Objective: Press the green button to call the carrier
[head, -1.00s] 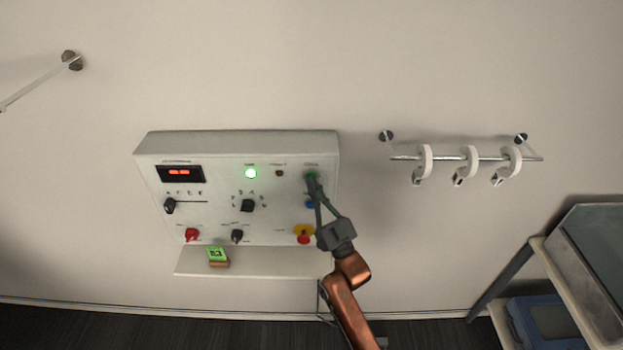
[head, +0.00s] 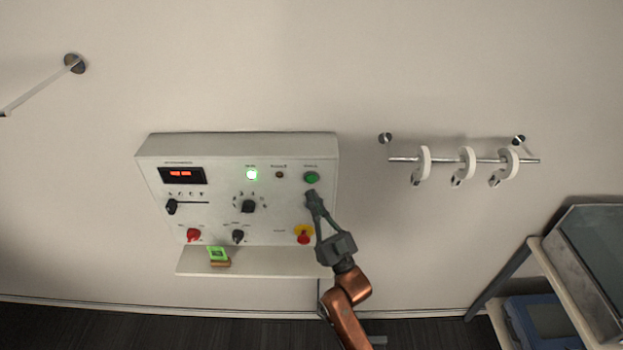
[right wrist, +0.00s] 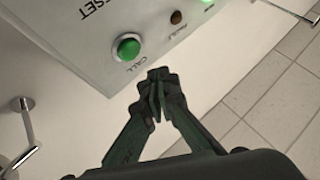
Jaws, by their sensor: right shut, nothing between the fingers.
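The green button (head: 311,177) sits at the upper right of the light grey control panel (head: 222,222) on the wall. In the right wrist view the green button (right wrist: 127,47) shows whole, with the word CALL beside it. My right gripper (head: 312,196) is shut and empty, with its tips just below the button in the head view. In the right wrist view my right gripper (right wrist: 157,75) has its fingertips together, apart from the button. It hides the part of the panel between the green button and the yellow-ringed red button (head: 303,235). My left gripper is not in view.
The panel also has a lit green lamp (head: 251,174), a red display (head: 181,175) and several knobs. A small green-lit block (head: 218,256) stands on the shelf (head: 270,262) below. A rail (head: 450,159) with white hooks is at the right, beside a cart (head: 560,250).

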